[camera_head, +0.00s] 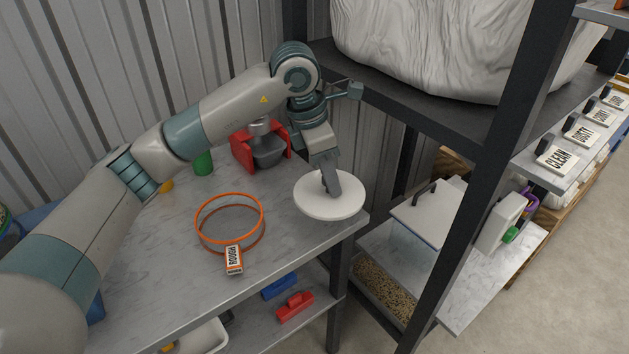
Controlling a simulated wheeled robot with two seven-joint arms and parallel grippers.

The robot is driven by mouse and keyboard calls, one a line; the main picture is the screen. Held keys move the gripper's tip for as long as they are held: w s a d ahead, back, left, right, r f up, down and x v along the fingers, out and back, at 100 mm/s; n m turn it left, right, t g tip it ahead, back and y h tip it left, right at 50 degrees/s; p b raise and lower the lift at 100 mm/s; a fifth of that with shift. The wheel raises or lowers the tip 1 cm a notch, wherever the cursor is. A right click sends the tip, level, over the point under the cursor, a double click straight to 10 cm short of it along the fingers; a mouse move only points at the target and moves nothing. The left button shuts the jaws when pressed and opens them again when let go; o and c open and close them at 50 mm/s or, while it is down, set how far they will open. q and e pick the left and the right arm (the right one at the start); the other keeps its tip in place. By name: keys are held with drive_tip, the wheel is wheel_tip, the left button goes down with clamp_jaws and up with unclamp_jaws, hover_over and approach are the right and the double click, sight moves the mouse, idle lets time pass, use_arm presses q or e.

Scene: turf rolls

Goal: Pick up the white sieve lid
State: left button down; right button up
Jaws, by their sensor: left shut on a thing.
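The white sieve lid (312,203) is a round white disc near the right end of the grey marble-look worktop (180,262). My left gripper (331,188) comes down on it from above and is shut on its middle; the fingers hide the part they grip. I cannot tell whether the lid touches the worktop or hangs just above it. An orange sieve ring (230,221) with a tag reading "ROUGH" (233,260) lies to the left of the lid. My right gripper is not in view.
Behind the lid stand a red device with a grey bowl (267,150) and a green object (203,164). A dark shelf post (470,200) rises to the right. A lower shelf holds red (295,307) and blue (279,286) items. The worktop's front is clear.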

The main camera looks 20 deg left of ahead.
use_arm(q)
drive_tip(key=shift+s+d+r, duration=0.5)
drive_tip(key=shift+d, duration=0.15)
drive_tip(key=shift+s+d+r, duration=0.45)
drive_tip(key=shift+d, duration=0.15)
